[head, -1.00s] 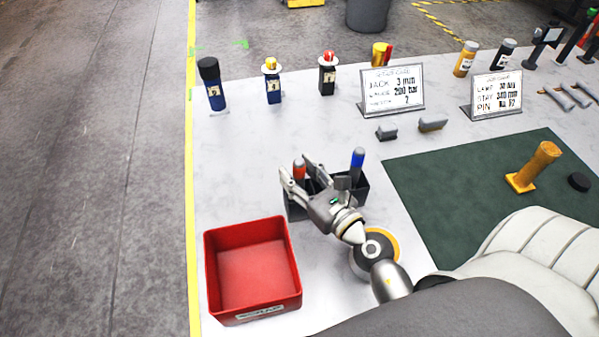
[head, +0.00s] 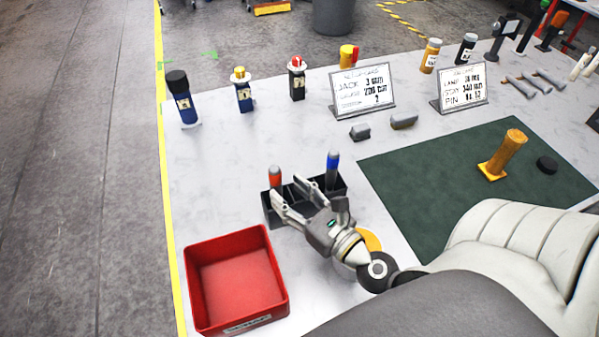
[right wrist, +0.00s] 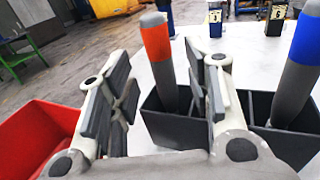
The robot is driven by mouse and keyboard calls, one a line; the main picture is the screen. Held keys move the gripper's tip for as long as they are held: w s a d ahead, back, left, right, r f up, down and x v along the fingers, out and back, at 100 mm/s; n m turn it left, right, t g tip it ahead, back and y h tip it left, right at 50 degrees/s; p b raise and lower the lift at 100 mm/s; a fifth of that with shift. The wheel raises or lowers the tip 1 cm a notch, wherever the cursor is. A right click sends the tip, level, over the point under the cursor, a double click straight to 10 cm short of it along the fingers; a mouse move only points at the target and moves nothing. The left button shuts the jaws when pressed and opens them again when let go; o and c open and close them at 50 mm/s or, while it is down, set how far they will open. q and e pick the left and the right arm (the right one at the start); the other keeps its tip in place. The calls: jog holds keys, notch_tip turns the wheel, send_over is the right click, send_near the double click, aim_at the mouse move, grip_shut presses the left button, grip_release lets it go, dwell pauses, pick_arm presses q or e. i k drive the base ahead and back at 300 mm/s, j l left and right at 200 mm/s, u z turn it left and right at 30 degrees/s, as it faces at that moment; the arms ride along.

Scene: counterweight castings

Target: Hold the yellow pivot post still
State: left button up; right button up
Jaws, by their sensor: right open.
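The yellow pivot post (head: 507,148) stands on its square yellow foot on the dark green mat (head: 440,190), leaning to the right in the head view. No gripper is at it. My right gripper (head: 283,204) is open, well to the left of the post, at the near side of a black holder (head: 336,188). The right wrist view shows its two fingers (right wrist: 162,75) apart, with an orange-topped pen (right wrist: 160,55) in the holder beyond the gap. Nothing is visibly gripped. My left gripper is not in view.
A blue-topped pen (head: 332,168) also stands in the holder. A red bin (head: 282,283) is at the near left. A black puck (head: 547,164) lies right of the post. Two signs (head: 362,90) and several bottles stand behind. The mat left of the post is clear.

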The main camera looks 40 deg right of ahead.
aim_at(514, 140)
jog(key=k+l, duration=0.1)
jog(key=k, duration=0.4)
jog(key=k+l, duration=0.1)
jog(key=k, duration=0.4)
